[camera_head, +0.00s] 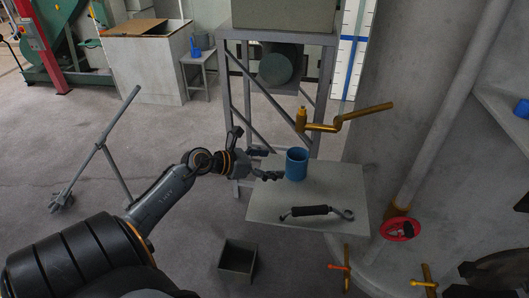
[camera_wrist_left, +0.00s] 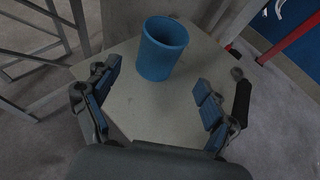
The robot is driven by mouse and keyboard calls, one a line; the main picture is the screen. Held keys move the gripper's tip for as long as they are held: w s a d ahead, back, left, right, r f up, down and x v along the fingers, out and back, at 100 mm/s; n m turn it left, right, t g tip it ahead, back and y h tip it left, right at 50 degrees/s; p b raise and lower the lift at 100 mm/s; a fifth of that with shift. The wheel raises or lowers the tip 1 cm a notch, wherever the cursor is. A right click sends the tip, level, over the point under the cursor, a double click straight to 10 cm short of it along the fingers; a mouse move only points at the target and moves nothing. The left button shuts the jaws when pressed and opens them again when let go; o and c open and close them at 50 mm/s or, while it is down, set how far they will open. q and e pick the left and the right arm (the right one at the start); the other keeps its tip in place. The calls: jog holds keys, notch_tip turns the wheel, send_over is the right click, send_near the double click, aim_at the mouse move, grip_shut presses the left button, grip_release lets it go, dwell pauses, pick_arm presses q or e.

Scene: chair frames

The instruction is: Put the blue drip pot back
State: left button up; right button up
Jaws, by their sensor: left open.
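The blue drip pot (camera_head: 296,166), an open cylinder, stands upright on a grey tabletop (camera_head: 330,180), near its far left corner. My left gripper (camera_head: 271,164) is open and empty just left of the pot in the head view. In the left wrist view the pot (camera_wrist_left: 163,52) stands beyond the open fingers (camera_wrist_left: 157,80), apart from them, with bare tabletop (camera_wrist_left: 150,108) between. My right gripper is not seen.
A black-handled tool (camera_head: 312,211) lies on the table's near side. A brass crank (camera_head: 345,119) juts out above the table's back edge, close behind the pot. A metal stand (camera_head: 275,40) rises behind. An open grey box (camera_head: 238,258) sits on the floor.

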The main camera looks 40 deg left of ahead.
pick_arm(q)
jog(key=shift+v, duration=1.05)
